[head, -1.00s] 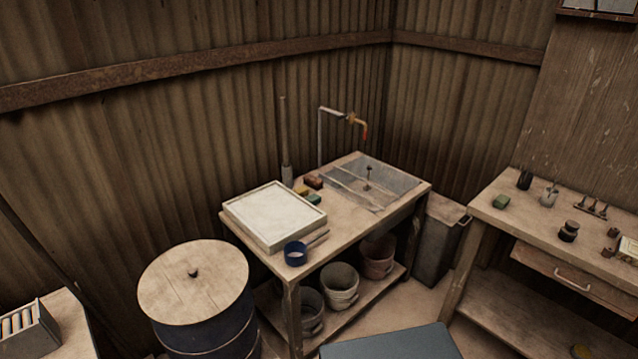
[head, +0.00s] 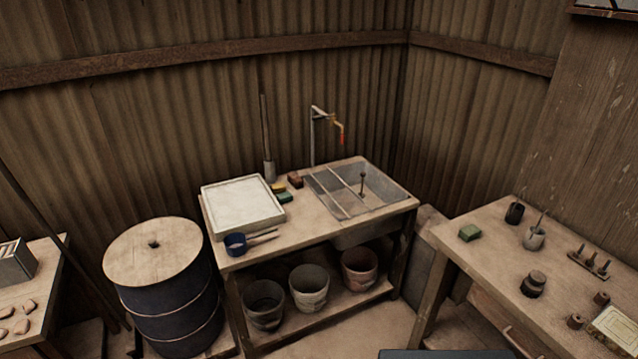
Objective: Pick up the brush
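I cannot single out the brush for certain. A thin handle stands up out of a small grey pot (head: 534,238) on the right workbench; what it belongs to is too small to tell. On the sink table, slim light handle-like pieces (head: 263,236) lie just right of a blue cup (head: 235,244), and I cannot tell whether either is a brush. My gripper is not in view.
The sink table (head: 300,227) carries a white tray (head: 241,203) and a sink basin (head: 365,188). A blue drum (head: 165,300) stands left of it. The right workbench (head: 487,250) holds a green block (head: 470,232), a dark cup (head: 515,213) and other small items. Floor shows between the tables.

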